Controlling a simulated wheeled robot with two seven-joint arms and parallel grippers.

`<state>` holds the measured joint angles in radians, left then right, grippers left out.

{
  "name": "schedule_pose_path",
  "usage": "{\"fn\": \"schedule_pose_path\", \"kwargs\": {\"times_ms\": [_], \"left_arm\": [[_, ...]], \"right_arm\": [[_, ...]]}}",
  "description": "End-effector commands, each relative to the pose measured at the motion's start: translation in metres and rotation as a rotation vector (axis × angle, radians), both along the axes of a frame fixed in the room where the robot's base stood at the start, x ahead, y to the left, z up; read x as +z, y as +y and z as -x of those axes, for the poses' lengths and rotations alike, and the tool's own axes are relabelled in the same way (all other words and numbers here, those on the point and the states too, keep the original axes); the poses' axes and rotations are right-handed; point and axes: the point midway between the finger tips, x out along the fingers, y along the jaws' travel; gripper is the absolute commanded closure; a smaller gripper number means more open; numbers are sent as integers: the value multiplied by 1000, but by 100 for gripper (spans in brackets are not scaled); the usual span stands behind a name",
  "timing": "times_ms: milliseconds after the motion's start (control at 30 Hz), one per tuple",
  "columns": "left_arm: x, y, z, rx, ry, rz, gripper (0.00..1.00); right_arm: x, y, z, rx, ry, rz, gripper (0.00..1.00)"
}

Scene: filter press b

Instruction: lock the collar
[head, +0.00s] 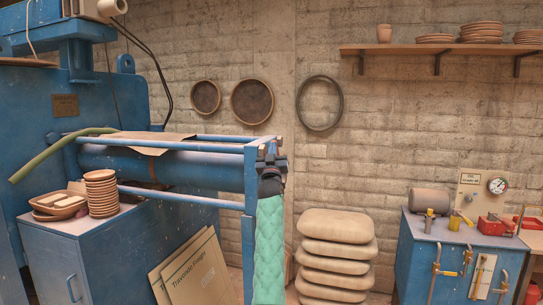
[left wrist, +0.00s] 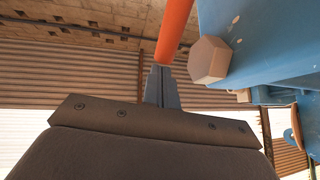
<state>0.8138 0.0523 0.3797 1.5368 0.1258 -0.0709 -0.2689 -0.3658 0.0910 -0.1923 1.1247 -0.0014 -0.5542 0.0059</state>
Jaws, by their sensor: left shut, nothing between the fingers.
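My left gripper (head: 270,150) is at the right end of the blue press frame in the head view, above my green-sleeved arm. In the left wrist view its grey fingers (left wrist: 160,75) are shut and hold nothing. An orange rod (left wrist: 177,28) runs up from the fingertips; I cannot tell whether they touch. A blue part (left wrist: 265,40) with a large brown hex bolt head (left wrist: 208,60) is just right of the rod. The blue press cylinder (head: 215,168) lies level inside the frame. I cannot make out the collar for certain. My right gripper is not in view.
A blue cabinet (head: 75,245) with stacked clay dishes (head: 101,192) stands at the left. Stacked sacks (head: 337,250) stand right of my arm. A blue bench (head: 455,250) with tools and a gauge is at the far right. The wall shelf (head: 440,48) is high up.

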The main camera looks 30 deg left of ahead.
Motion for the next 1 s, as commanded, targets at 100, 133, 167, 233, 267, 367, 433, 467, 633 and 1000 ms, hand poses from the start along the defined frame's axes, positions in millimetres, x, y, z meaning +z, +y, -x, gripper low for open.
{"fn": "schedule_pose_path", "kwargs": {"times_ms": [100, 133, 167, 233, 267, 367, 433, 467, 633, 1000], "left_arm": [[13, 2, -9, -1, 61, 16, 100], [15, 2, -11, -1, 76, 20, 100], [17, 3, -13, 0, 89, 24, 100], [20, 4, -19, 0, 116, 28, 100], [20, 5, -21, 0, 115, 27, 100], [25, 7, -27, 0, 112, 27, 100], [27, 7, -30, 0, 113, 27, 100], [28, 8, -32, 0, 113, 27, 100], [31, 9, -36, 1, 112, 26, 100], [32, 9, -38, 0, 111, 27, 100]], "right_arm": [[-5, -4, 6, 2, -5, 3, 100], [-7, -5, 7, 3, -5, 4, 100], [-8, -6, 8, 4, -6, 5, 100], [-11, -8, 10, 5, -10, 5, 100], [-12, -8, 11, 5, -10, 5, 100], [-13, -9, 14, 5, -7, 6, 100], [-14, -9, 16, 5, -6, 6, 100], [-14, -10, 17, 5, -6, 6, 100], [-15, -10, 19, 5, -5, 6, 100], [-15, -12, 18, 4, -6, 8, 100]]}}
